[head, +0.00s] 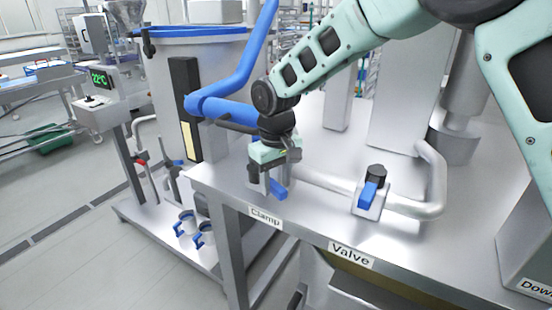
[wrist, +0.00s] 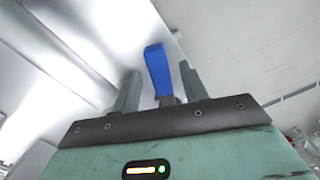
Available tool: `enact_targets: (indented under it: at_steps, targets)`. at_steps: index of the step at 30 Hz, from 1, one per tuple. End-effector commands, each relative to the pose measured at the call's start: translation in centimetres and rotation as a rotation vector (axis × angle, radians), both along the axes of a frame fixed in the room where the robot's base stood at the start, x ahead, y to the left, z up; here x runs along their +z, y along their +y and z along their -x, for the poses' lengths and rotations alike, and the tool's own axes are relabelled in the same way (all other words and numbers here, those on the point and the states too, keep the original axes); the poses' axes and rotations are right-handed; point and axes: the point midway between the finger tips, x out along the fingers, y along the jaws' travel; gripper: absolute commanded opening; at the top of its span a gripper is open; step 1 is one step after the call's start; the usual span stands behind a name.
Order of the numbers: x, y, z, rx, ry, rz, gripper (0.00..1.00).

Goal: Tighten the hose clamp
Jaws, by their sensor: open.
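The hose clamp's blue lever (head: 279,190) shows at the table's front left, above the label "Clamp" (head: 265,217). Most of the clamp body is hidden behind my gripper. My gripper (head: 266,184) points down at the clamp, with its fingers open. In the wrist view the blue lever (wrist: 158,72) stands up between the two fingers of my gripper (wrist: 160,88), nearer the right finger. A gap shows on the left of the lever; whether the right finger touches it I cannot tell.
A valve with a blue handle (head: 368,193) and black knob sits right of the clamp, above its "Valve" label (head: 351,256). A metal pipe (head: 432,185) bends up on the right. A blue hose (head: 235,85) runs behind my gripper. A grey box (head: 530,225) stands far right.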

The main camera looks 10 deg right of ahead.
Motion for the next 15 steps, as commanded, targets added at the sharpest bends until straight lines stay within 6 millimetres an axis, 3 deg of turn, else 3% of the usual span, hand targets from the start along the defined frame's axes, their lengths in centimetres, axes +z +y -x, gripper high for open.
enact_targets:
  at_steps: [5, 15]
  targets:
    - [2.6, 0.0, -0.1, 0.000, -0.006, -0.003, 0.44]
    - [10.6, 0.0, -0.1, 0.000, -0.007, -0.004, 0.44]
